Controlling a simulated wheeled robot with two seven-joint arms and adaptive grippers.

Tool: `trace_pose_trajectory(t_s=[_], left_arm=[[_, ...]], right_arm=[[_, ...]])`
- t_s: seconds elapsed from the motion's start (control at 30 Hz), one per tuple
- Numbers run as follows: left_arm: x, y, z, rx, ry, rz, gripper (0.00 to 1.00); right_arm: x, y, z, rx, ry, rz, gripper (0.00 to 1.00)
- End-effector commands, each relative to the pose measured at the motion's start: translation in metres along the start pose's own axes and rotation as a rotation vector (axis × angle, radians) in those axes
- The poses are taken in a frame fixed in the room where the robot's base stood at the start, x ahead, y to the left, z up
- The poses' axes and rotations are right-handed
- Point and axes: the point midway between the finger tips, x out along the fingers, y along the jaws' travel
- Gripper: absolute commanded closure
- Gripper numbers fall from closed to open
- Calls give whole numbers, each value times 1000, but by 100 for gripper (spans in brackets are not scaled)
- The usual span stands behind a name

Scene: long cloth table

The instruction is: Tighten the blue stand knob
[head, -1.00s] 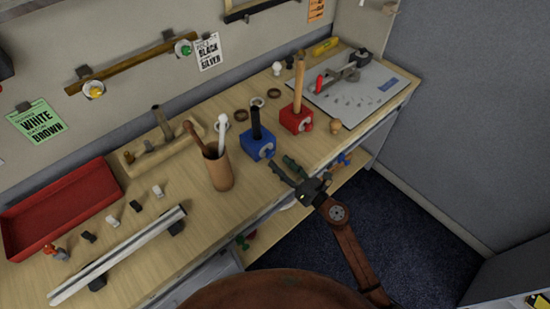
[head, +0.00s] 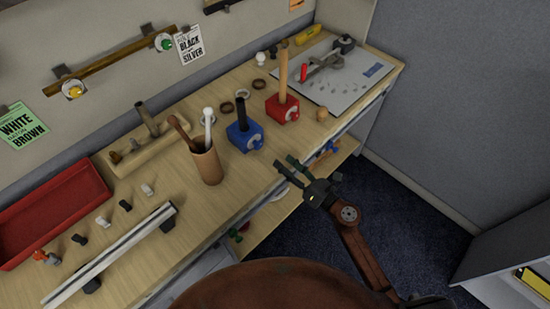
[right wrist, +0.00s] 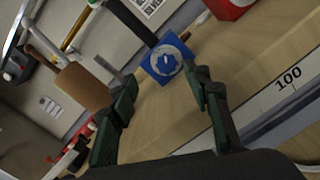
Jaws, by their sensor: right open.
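The blue stand (head: 240,138) is a blue block with a dark upright rod, on the wooden table. Its blue knob (head: 257,143) is on the face toward the front edge. In the right wrist view the blue stand (right wrist: 153,69) and its knob (right wrist: 166,60) lie ahead, framed between the fingers. My right gripper (head: 284,164) is open and empty, in front of the stand near the table edge and apart from the knob. Its two dark green fingers also show in the right wrist view (right wrist: 163,85). My left gripper is not in view.
A red stand (head: 278,110) with a wooden rod is right of the blue one, with a wooden ball (head: 322,114) beside it. A brown cup (head: 208,167) with tools stands to the left. Several rings lie behind the blue stand. A shelf with small parts lies below the edge.

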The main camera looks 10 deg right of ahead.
Motion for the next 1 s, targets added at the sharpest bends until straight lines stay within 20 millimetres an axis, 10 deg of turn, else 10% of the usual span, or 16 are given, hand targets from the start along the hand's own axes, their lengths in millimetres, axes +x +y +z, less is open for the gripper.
trace_pose_trajectory(t_s=[0.4, 0.7, 1.0], left_arm=[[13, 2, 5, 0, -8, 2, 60], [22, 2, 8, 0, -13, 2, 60], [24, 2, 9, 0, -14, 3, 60]], right_arm=[[0, -19, 79, 1067, -241, 79, 56], [23, -27, 25, 1897, -127, 21, 56], [35, -6, -19, 2240, 7, -60, 56]])
